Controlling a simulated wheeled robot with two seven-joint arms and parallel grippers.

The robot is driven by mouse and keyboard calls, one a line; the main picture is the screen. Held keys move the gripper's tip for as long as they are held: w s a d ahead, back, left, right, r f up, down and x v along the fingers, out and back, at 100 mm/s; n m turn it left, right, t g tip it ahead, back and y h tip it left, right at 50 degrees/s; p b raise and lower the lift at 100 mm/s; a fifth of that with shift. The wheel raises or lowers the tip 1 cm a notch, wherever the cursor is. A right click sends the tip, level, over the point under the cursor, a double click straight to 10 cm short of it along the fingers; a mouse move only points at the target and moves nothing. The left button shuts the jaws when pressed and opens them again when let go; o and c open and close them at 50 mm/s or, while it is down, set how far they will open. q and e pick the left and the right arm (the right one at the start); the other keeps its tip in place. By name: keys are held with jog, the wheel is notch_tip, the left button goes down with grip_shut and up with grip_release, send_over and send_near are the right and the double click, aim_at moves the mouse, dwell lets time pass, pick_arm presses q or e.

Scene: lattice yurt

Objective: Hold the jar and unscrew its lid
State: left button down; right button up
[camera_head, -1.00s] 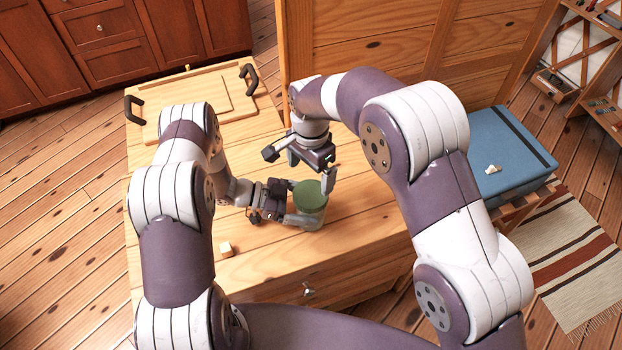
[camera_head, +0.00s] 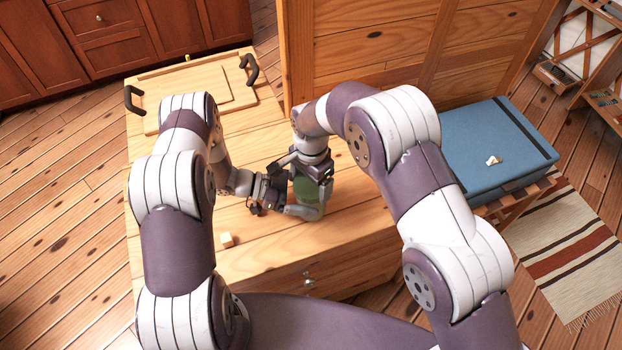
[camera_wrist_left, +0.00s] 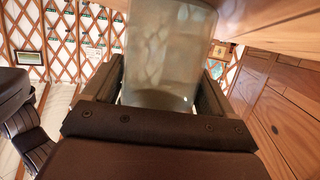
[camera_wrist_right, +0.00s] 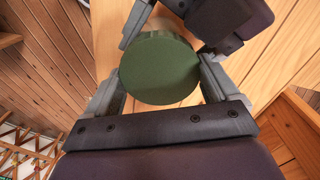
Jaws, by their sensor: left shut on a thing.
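The jar has a clear greenish body, seen close up in the left wrist view (camera_wrist_left: 170,55), and a flat round green lid (camera_wrist_right: 160,68). It stands upright on the wooden chest top. My left gripper (camera_head: 298,203) is shut on the jar's body from the left side, with a finger on each side in its wrist view. My right gripper (camera_head: 312,182) points down from above the jar and hides part of the lid in the head view. Its fingers are apart on either side of the lid in its wrist view; I see no clear grip on it.
A small pale wooden cube (camera_head: 227,240) lies on the chest top (camera_head: 262,258) near the front left. A panelled board with black handles (camera_head: 190,97) lies at the back left. A wooden partition (camera_head: 375,65) rises behind. A blue case (camera_head: 497,150) stands at the right.

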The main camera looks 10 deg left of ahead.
jog(key=o, duration=0.9)
jog(key=shift+r, duration=2.3)
pick_arm(q)
grip_release()
